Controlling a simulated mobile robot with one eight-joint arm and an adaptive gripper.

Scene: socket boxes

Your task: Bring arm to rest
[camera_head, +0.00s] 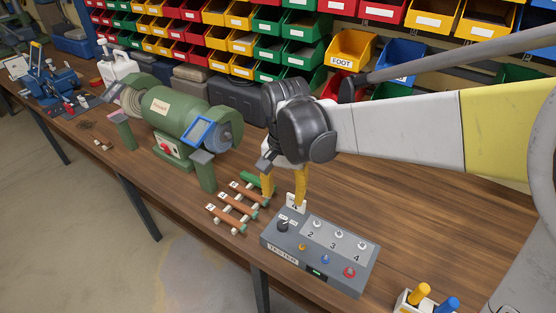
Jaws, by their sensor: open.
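My arm reaches in from the right, and my gripper (284,196) hangs with its yellow fingers pointing down. The fingers are apart, with nothing visibly held between them. The gripper is over the bench, just behind the grey tester box (268,243). A small white upright piece (297,202) stands at the box's back left corner, close to the right finger; I cannot tell whether they touch. The tester has a dark knob (283,226), numbered positions 2, 3 and 4, and coloured terminals.
A rack of brown bars (231,214) lies left of the gripper. A green bench grinder (176,115) stands further left. Coloured bins (352,52) fill the back. A holder with yellow and blue handles (421,292) sits at front right. The bench (410,225) is clear right of the tester.

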